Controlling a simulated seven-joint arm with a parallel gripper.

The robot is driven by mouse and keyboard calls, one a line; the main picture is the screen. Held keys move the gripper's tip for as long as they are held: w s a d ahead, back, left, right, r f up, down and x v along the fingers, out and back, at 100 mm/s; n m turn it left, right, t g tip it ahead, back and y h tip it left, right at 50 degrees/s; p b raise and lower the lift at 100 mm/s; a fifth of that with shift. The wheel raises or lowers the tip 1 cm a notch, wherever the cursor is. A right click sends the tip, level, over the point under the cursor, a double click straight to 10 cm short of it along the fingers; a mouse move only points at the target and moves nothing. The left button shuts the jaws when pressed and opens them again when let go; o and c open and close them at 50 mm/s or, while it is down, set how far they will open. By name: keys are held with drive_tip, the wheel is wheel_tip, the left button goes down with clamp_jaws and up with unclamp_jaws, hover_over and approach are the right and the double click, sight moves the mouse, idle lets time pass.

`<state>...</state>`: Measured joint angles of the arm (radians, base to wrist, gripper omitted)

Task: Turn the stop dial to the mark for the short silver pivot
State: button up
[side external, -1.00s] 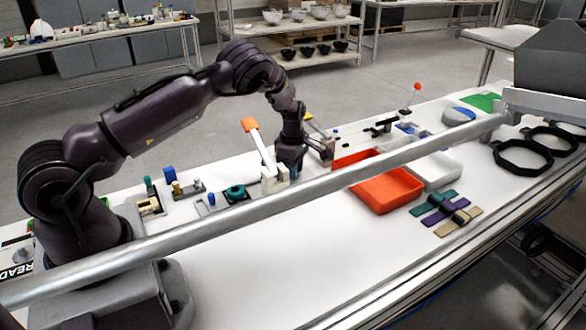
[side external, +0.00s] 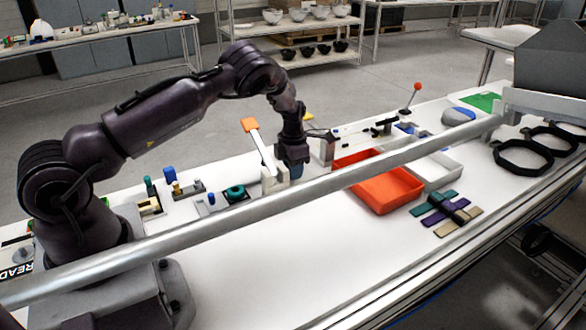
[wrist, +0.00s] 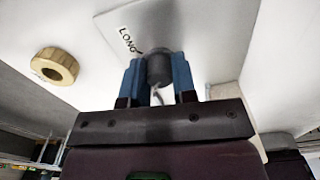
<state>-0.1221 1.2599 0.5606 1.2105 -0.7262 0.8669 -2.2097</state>
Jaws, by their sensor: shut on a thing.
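The stop dial, a dark grey round knob (wrist: 160,69), stands on a pale plate (wrist: 205,28) in the wrist view. The word LONG is printed on the plate just up and left of the dial. My gripper (wrist: 158,78) has its blue fingers closed on either side of the dial. In the side external view my gripper (side external: 292,160) is low over the bench, behind a white upright with an orange-topped lever (side external: 250,125). The dial cannot be made out there. The dial's pointer and any short mark cannot be made out.
A brass-coloured ring (wrist: 55,66) lies left of the plate in the wrist view. An orange tray (side external: 385,188) and a white tray (side external: 437,170) stand to the right of my gripper. A metal rail (side external: 250,213) crosses the foreground. Teal, purple and tan strips (side external: 446,214) lie on the bench.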

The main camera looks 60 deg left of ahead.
drive_tip(key=shift+n, duration=0.7)
drive_tip(key=o, duration=0.9)
wheel_tip(320, 180, up, 13)
